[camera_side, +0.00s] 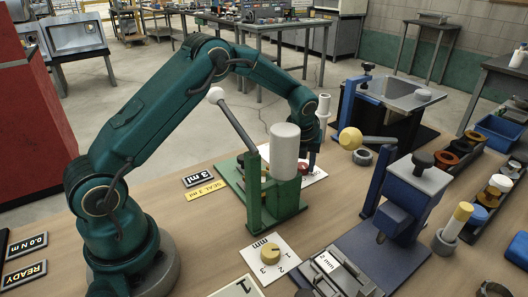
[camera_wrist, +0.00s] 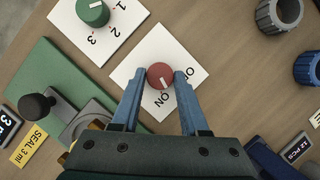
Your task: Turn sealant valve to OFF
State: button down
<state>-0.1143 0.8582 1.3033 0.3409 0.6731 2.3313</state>
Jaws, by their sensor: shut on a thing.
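The sealant valve is a red round knob (camera_wrist: 160,76) with a white pointer line, on a white card (camera_wrist: 130,70) in the wrist view. The pointer runs down and slightly right in that view, toward lettering that reads ON, upside down. More lettering to its right is partly hidden by a finger. My gripper (camera_wrist: 158,78) has its blue fingers on both sides of the knob and is shut on it. In the side view my gripper (camera_side: 312,160) reaches down behind the green press with the white cylinder, and the knob (camera_side: 302,168) is partly hidden.
A green knob (camera_wrist: 93,12) on a numbered card is close by. The green press (camera_side: 290,195) with its white-balled lever stands in front of my gripper. A blue press (camera_side: 410,195) with a yellow-balled lever stands to the right.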

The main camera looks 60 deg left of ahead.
jog(key=n, duration=0.1)
jog(key=n+g+y, duration=0.1)
jog(key=n, duration=0.1)
jog(key=shift+w+d+n, duration=0.15)
jog(key=shift+n, duration=0.15)
jog(key=shift+w+n+g, duration=0.1)
jog(key=shift+n+g, duration=0.6)
jog(key=shift+n, duration=0.9)
jog(key=shift+c, duration=2.1)
grip_release()
jog(key=shift+v, duration=2.6)
jog(key=shift+d+f, duration=0.1)
jog(key=shift+d, duration=0.05)
